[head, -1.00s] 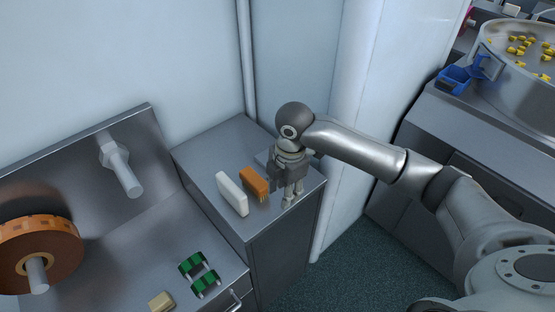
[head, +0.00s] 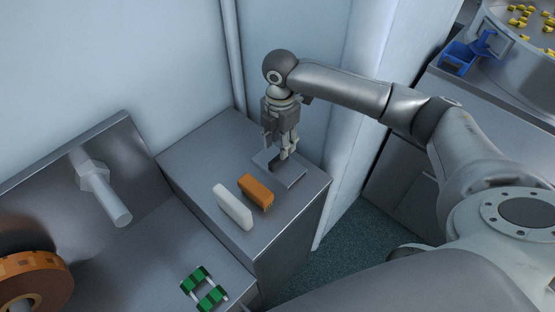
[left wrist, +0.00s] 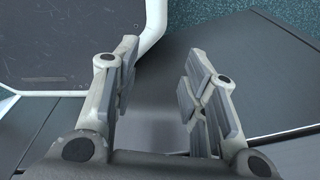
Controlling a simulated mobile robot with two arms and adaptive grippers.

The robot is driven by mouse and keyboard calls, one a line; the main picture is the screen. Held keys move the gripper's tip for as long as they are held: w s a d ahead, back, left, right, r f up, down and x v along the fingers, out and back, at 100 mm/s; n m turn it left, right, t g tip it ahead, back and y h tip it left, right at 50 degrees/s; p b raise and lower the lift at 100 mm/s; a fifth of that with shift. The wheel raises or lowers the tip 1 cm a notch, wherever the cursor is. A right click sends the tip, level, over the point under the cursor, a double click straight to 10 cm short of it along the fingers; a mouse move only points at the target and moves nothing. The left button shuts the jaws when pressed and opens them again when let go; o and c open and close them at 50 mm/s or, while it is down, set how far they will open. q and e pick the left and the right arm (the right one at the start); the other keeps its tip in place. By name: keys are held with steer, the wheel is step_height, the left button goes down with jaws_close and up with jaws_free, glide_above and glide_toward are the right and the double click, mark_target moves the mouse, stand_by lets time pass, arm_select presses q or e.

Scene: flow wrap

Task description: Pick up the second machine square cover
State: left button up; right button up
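A flat grey square cover (head: 291,178) lies on top of the grey cabinet, near its back right edge. A small dark upright part, perhaps its handle, shows on it just below my right gripper (head: 281,155). My right gripper points down over the cover, with its fingertips close to that dark part. Whether the fingers touch or grip it cannot be told, and the gripper hides part of the cover. My left gripper (left wrist: 160,95) shows in the left wrist view, its two fingers apart with nothing between them.
An orange brush-like block (head: 256,191) and a white block (head: 233,207) stand on the cabinet (head: 205,160) left of the cover. A green part with rollers (head: 204,288) lies on the machine surface at lower left. A wall rises behind the cabinet.

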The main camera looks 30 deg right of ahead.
mark_target(278, 157)
steer(key=shift+f, duration=0.7)
steer(key=f, duration=0.3)
steer(key=f+p, duration=0.1)
steer(key=shift+a+f, duration=0.25)
steer(key=shift+f, duration=0.4)
steer(key=shift+c, duration=1.3)
arm_select(q)
steer(key=shift+s+r, duration=0.35)
steer(key=shift+r, duration=0.1)
arm_select(e)
jaws_close()
